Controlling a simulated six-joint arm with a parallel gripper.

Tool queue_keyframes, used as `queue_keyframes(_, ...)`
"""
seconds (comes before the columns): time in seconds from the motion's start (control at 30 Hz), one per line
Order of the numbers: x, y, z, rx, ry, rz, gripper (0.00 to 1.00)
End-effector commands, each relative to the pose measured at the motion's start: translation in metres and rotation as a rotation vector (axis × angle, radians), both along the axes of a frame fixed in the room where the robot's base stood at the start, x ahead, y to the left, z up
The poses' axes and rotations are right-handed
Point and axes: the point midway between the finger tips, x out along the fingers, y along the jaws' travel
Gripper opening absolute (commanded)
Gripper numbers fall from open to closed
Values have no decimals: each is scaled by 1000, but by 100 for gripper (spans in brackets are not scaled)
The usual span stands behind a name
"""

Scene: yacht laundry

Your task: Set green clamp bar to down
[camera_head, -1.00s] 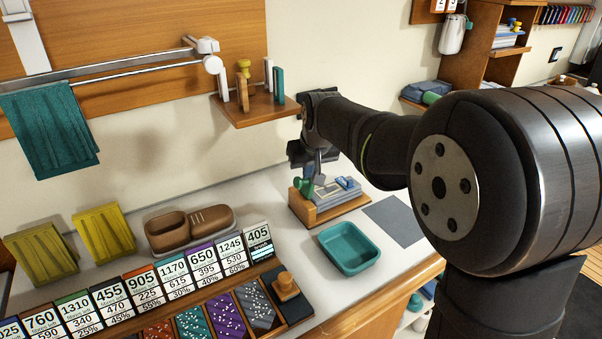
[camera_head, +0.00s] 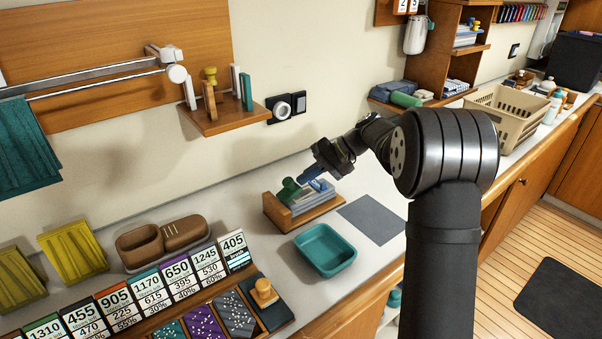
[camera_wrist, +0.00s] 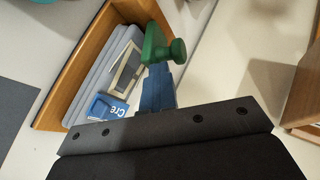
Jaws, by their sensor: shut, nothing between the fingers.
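The green clamp bar (camera_head: 288,190) is at the left end of a wooden tray (camera_head: 277,214) on the counter. It looks tilted, but I cannot tell its exact angle. In the wrist view the green bar (camera_wrist: 153,42) shows with its round green knob at the tray's end. My gripper (camera_head: 312,173) is over the tray, just right of the green bar. Its blue fingers (camera_wrist: 158,90) are shut with nothing between them, close to the bar. I cannot tell whether they touch it. Grey-blue sheets and a blue card marked "Cre" (camera_wrist: 108,108) lie in the tray.
A teal bin (camera_head: 325,250) stands in front of the tray, with a grey mat (camera_head: 372,219) to its right. A wooden wall shelf (camera_head: 232,119) holds small upright items at the upper left. A row of number cards stands at the front left. A beige basket (camera_head: 510,112) stands at the right.

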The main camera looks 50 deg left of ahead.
Motion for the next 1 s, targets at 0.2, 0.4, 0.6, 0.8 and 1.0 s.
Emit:
queue_keyframes(0.2,8,0,-16,-5,117,2,0)
queue_keyframes(0.4,12,0,-27,-5,114,0,0)
queue_keyframes(0.6,15,0,-32,-4,112,1,0)
queue_keyframes(0.8,15,0,-34,-3,111,1,0)
queue_keyframes(1.0,15,0,-34,-3,111,1,0)
